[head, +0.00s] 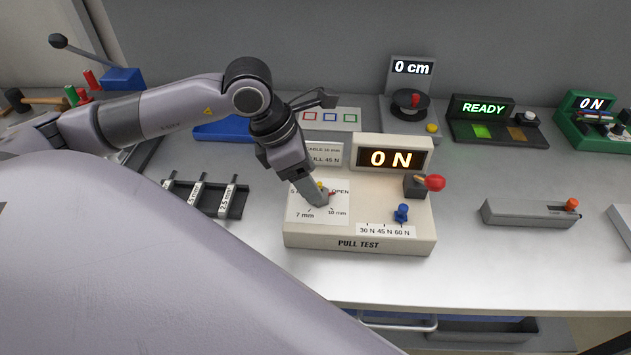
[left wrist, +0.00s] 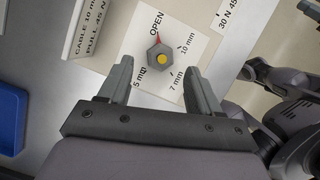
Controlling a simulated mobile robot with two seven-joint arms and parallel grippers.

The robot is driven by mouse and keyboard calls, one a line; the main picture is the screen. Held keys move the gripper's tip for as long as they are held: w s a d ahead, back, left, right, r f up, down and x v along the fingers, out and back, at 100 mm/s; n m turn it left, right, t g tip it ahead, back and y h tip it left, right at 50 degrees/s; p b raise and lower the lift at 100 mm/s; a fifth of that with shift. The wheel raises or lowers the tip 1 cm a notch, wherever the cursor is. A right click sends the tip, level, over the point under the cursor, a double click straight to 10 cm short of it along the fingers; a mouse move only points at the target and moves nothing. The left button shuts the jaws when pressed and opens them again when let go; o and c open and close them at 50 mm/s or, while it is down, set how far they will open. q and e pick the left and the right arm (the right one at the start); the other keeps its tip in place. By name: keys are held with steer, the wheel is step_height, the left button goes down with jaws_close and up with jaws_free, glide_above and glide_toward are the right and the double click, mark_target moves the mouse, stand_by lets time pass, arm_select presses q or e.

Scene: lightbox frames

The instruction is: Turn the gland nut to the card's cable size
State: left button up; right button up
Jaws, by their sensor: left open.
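The gland nut (left wrist: 160,57) is a grey hexagonal nut with a yellow centre and a red pointer. In the left wrist view the pointer is toward OPEN on the white dial plate (left wrist: 187,22), which also has 5, 7 and 10 mm marks. My left gripper (head: 320,202) is open over the dial, and in the left wrist view its fingertips (left wrist: 158,66) are on either side of the nut, with gaps visible. In the head view the gripper mostly hides the nut. The card (head: 325,154) behind the dial reads cable 10 mm, pull 45 N in the left wrist view.
The pull test box (head: 300,240) has a display (head: 391,158) reading 0 N, a red-knobbed lever (head: 434,183) and a blue knob (head: 402,212) by a 30, 45, 60 N scale. A dark rack (head: 236,205) with sized pieces stands left.

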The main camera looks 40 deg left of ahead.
arm_select(q)
steer(key=shift+x, duration=1.7)
steer(key=c, duration=1.1)
steer(key=shift+o, duration=0.2)
